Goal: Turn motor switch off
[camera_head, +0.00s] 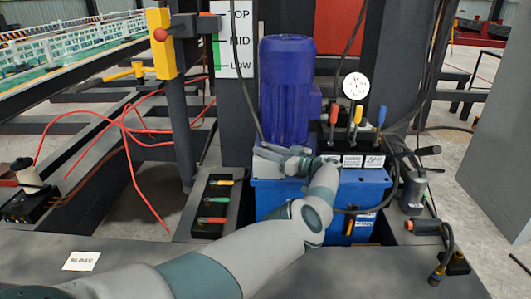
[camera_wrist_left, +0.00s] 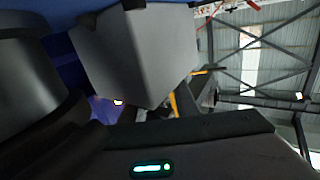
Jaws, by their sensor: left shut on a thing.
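My left arm reaches in from the lower left. Its gripper (camera_head: 280,156) is at the foot of the blue motor (camera_head: 287,85), over the front top edge of the blue tank (camera_head: 272,195). The gripper is shut on a small part there, which the fingers and wrist hide. I cannot make out the motor switch itself in either view. My right gripper is not in view.
A gauge (camera_head: 356,86) and several coloured levers (camera_head: 358,114) stand right of the motor. A box with coloured handles (camera_head: 215,205) sits left of the tank. Red cables (camera_head: 130,140) loop at the left. Black hoses and a grey cylinder (camera_head: 413,190) crowd the right.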

